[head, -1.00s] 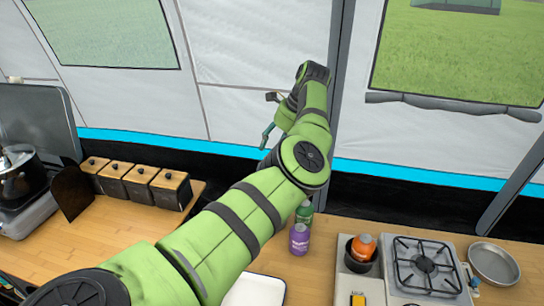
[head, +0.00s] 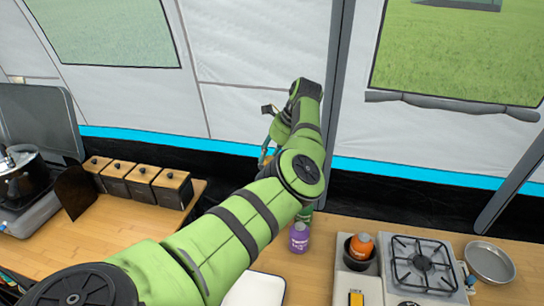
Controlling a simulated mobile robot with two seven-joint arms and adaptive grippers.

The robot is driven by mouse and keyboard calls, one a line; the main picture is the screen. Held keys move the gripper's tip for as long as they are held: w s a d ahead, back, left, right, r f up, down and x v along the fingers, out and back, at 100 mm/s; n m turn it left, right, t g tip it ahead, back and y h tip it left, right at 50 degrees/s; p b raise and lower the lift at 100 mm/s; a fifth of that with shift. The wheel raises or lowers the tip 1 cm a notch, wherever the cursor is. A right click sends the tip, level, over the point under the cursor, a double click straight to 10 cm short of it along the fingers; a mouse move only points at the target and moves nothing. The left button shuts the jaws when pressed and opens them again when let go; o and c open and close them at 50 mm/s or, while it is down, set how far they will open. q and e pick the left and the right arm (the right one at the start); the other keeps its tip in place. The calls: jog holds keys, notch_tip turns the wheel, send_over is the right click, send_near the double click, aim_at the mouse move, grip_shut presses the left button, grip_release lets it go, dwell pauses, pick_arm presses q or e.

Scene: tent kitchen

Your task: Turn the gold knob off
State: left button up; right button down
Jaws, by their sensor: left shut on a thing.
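My left arm crosses the head view from the bottom left. Its gripper (head: 266,152) hangs beyond the far edge of the counter, in front of the tent wall, and is partly hidden by my own arm. It is shut on a small gold-coloured thing (head: 265,160) at its fingertips. This thing is too small and too covered to tell if it is the gold knob or how it is turned. No other gold knob shows clearly. My right gripper is not in view.
A purple can (head: 299,238) stands on the wooden counter (head: 215,268), with a green can partly hidden behind it. Several wooden-lidded boxes (head: 143,183) and a dark pot (head: 20,175) stand at left.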

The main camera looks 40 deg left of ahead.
pick_arm(q)
jog(key=shift+a+r, duration=0.25)
jog(key=shift+a, duration=0.05)
dwell(0.4)
jog(key=shift+f+m+t+b, duration=0.15)
jog(key=shift+m+t+b, duration=0.15)
jog(key=shift+m+b, duration=0.7)
jog(key=m+t+b, duration=0.1)
jog(key=m+b, duration=0.2)
jog(key=b, duration=0.1)
jog(key=m+t+b, duration=0.2)
jog(key=m+b, duration=0.2)
jog(key=b, duration=0.1)
jog(key=m+t+b, duration=0.1)
jog(key=m+b, duration=0.3)
jog(key=shift+s+b, duration=0.3)
jog(key=shift+s, duration=0.05)
jog(key=m+h+b, duration=0.1)
jog(key=m, duration=0.1)
jog(key=m+t+b, duration=0.1)
jog(key=m+b, duration=0.1)
jog(key=shift+m+t+h+b, duration=0.3)
jog(key=shift+m+h, duration=0.1)
jog(key=shift+r, duration=0.2)
